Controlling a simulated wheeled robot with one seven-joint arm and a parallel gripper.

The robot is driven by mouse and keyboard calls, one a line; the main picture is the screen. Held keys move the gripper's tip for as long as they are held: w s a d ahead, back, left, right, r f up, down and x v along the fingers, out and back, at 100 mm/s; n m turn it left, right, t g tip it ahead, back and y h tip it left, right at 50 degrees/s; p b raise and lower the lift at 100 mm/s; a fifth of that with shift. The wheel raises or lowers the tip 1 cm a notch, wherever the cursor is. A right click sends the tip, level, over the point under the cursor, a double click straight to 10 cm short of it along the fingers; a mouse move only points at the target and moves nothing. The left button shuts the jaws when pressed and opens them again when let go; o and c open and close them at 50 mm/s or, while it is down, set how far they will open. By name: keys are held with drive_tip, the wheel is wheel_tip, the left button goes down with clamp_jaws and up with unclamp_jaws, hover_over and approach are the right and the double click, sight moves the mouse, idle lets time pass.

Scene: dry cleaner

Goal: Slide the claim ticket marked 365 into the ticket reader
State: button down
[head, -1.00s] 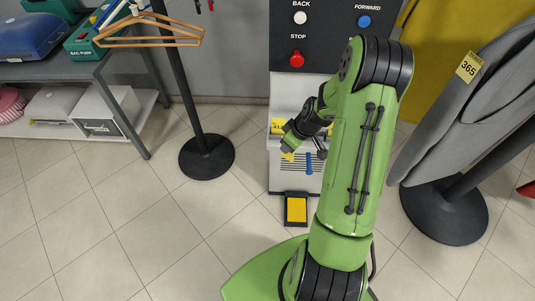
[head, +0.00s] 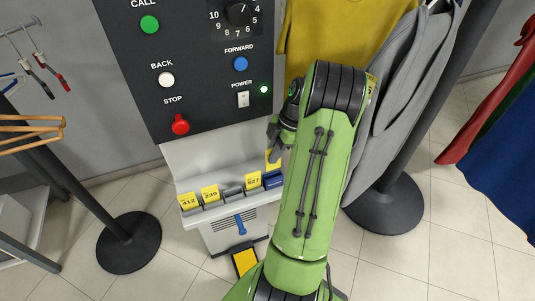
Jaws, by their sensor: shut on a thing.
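My gripper (head: 274,145) is partly hidden behind my green arm, in front of the control panel's lower edge. It is shut on a yellow ticket (head: 273,158) that hangs below its fingers; the number on it cannot be read. Below is a grey ledge with slots, holding yellow tickets 412 (head: 188,201), 239 (head: 210,193) and 627 (head: 253,180). A blue block (head: 272,180) sits at the ledge's right end, partly behind my arm. I cannot tell which part is the ticket reader. The held ticket appears above the ledge, apart from it.
The dark control panel (head: 190,60) has call, back, stop and forward buttons, a dial and a power switch. Garment stands (head: 385,212) are at the right and a hanger stand (head: 130,243) at the left. A yellow-topped pedal (head: 245,262) is on the floor.

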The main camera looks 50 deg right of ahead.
drive_tip(key=shift+f+b, duration=3)
drive_tip(key=shift+f, duration=0.65)
drive_tip(key=c, duration=1.1)
unclamp_jaws()
drive_tip(key=p+v, duration=1)
drive_tip(key=v, duration=0.2)
drive_tip(key=shift+s+r, duration=0.1)
